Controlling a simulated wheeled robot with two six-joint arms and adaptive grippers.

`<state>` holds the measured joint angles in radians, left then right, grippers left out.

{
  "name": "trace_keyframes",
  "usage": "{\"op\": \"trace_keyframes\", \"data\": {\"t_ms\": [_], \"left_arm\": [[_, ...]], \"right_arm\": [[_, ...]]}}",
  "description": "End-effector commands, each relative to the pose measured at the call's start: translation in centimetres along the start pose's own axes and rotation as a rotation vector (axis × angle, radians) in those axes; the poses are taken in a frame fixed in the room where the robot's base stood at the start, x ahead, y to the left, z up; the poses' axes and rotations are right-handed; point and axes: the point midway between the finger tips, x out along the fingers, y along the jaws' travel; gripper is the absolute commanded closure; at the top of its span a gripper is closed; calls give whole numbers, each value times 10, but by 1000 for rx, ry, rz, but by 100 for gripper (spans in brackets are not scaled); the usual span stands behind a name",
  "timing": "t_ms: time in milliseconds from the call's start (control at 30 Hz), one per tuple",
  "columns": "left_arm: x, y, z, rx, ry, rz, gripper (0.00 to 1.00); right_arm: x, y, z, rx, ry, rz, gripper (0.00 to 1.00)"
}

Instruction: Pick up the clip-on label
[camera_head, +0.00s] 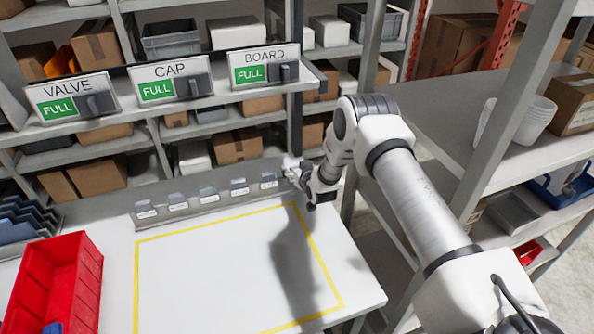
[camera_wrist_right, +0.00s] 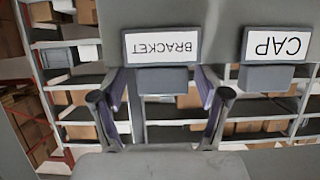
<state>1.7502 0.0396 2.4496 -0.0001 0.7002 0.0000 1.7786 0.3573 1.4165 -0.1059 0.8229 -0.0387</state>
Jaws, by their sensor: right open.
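Several small clip-on labels, one of them the label (camera_head: 268,181), sit along a grey rail (camera_head: 203,217) at the back of the white table; their words are too small to read. In the right wrist view a BRACKET label (camera_wrist_right: 161,47) with a grey clip (camera_wrist_right: 161,79) appears upside down, and a CAP label (camera_wrist_right: 275,46) is to its right. My right gripper (camera_head: 302,184) is near the rail's right end. It also shows in the wrist view (camera_wrist_right: 161,96), open, fingers apart on either side of the BRACKET clip. My left gripper is out of view.
A yellow outline marks a bare area (camera_head: 215,270) on the table. A red bin (camera_head: 62,285) stands at the left. Above, a shelf bears VALVE (camera_head: 70,98), CAP (camera_head: 170,82) and BOARD (camera_head: 263,68) signs marked FULL. A grey rack (camera_head: 440,120) stands at the right.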

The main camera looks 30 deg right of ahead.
Motion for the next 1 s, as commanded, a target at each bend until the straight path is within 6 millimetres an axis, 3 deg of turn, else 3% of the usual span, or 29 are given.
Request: {"op": "trace_keyframes", "data": {"t_ms": [67,100,233,700,1000], "left_arm": [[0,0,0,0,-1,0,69],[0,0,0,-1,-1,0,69],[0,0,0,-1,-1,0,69],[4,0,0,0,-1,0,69],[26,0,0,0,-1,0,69]], "right_arm": [[0,0,0,0,0,0,25],[0,0,0,0,0,0,32],[0,0,0,0,0,0,76],[-1,0,-1,1,-2,0,77],[-13,0,-31,3,3,-1,77]]}}
